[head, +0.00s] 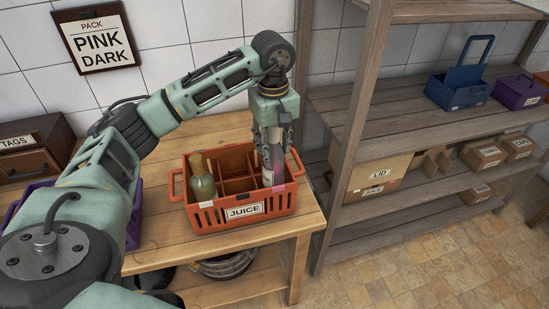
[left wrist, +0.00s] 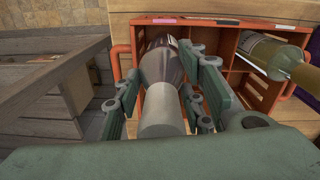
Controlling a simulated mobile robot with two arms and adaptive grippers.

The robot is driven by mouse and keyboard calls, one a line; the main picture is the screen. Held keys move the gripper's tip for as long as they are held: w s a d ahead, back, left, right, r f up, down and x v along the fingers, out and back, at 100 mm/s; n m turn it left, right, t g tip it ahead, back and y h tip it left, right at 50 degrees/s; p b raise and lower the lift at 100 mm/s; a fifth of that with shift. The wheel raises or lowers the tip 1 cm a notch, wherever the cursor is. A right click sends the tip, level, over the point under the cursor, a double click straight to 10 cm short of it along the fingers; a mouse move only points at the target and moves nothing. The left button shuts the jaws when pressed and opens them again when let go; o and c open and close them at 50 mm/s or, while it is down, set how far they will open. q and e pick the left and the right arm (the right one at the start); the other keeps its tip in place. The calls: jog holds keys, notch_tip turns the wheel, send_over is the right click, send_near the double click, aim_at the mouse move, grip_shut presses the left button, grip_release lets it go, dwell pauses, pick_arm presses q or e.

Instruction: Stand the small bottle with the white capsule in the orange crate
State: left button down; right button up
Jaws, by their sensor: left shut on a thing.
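The orange crate (head: 215,219) with a JUICE label stands on the wooden table; its wall also shows in the left wrist view (left wrist: 214,29). My left gripper (head: 273,135) is above the crate's right end, shut on a dark, pinkish bottle (head: 272,164). In the left wrist view the bottle (left wrist: 163,62) has a pale grey-white capsule (left wrist: 163,112) between my fingers (left wrist: 163,105). The bottle looks upright, its lower part inside a right-hand compartment. Its base is hidden, so I cannot tell whether it touches the floor. My right gripper is not in view.
A yellow-green bottle (head: 201,184) stands in the crate's left part; other visible compartments look empty. A purple crate (head: 133,215) is left of the orange one, partly behind my arm. A shelf upright (head: 357,130) rises close on the right.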

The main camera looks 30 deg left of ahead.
aim_at(274, 162)
pick_arm(q)
jog(key=shift+s+f, duration=0.15)
jog(key=shift+f, duration=0.45)
jog(key=shift+f+p, duration=0.35)
notch_tip(274, 162, down, 3)
jog(key=shift+f+p, duration=0.2)
jog(key=shift+p, duration=0.35)
jog(key=c, duration=1.6)
grip_release()
jog(key=shift+f, duration=0.2)
jog(key=o, duration=0.5)
jog(key=shift+r, duration=0.1)
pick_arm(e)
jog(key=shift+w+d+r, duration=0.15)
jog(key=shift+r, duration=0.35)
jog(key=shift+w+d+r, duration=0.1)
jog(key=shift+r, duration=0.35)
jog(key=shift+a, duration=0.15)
